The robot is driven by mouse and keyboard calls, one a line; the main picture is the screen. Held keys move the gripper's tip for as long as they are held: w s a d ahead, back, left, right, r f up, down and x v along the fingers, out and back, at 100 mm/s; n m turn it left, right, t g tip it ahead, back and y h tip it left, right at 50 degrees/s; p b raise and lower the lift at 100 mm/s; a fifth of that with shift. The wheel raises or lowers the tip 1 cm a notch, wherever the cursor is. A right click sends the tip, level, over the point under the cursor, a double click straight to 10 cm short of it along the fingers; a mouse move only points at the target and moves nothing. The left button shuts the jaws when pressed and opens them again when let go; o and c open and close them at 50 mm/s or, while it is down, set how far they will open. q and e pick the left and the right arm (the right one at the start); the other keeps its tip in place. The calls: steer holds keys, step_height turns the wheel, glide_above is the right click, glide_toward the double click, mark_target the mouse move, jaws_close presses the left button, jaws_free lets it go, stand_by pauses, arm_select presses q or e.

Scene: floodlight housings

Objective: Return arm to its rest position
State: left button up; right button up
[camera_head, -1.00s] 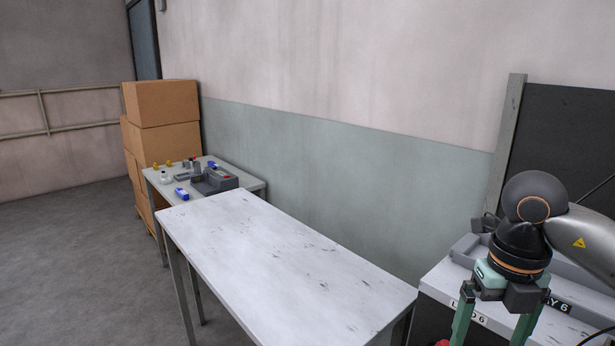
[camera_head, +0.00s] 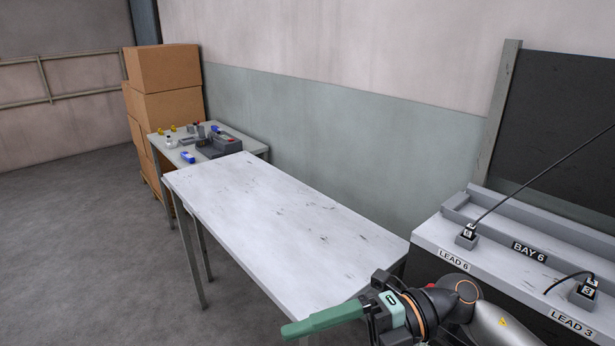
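My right gripper (camera_head: 325,318) is at the bottom edge, low in front of the labelled bench, with its arm coming in from the lower right. A green finger points left, in front of the table's near right end. Only one finger shows clearly, so I cannot tell the gap between the fingers. No object shows at the visible fingertip. My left gripper is out of view.
The white table (camera_head: 270,215) is bare. The labelled bench (camera_head: 440,235) on the right holds a grey tray and two connectors (camera_head: 467,236) (camera_head: 583,290) with black cables. A small table (camera_head: 255,150) with several small items and stacked cardboard boxes (camera_head: 165,70) stand farther back.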

steer(key=w+d+f+m+t+h, duration=0.1)
steer(key=w+d+f+m+t, duration=0.15)
steer(key=m+t, duration=0.5)
steer(key=w+d+f+m+t+h+p, duration=0.1)
steer(key=w+d+f+m+t, duration=0.2)
steer(key=m+t, duration=0.5)
steer(key=w+d+f+m+t+h, duration=0.15)
steer(key=w+m+t, duration=0.35)
steer(key=m, duration=0.5)
steer(key=s+d+f+m+g+h, duration=0.1)
steer(key=s+d+f+m+h, duration=0.25)
steer(key=f, duration=0.45)
steer(key=s+d+f+m+g+h, duration=0.1)
steer(key=s+d+f+m+h, duration=0.25)
steer(key=f, duration=0.55)
steer(key=s+d+f+m+g+h, duration=0.1)
steer(key=s+f+g, duration=0.1)
steer(key=s+f, duration=0.3)
steer(key=s+d+f+m+g+h+p, duration=0.1)
steer(key=s+f+g+h, duration=0.1)
steer(key=s+f, duration=0.3)
steer(key=shift+s+g, duration=0.2)
steer(key=shift+g, duration=0.15)
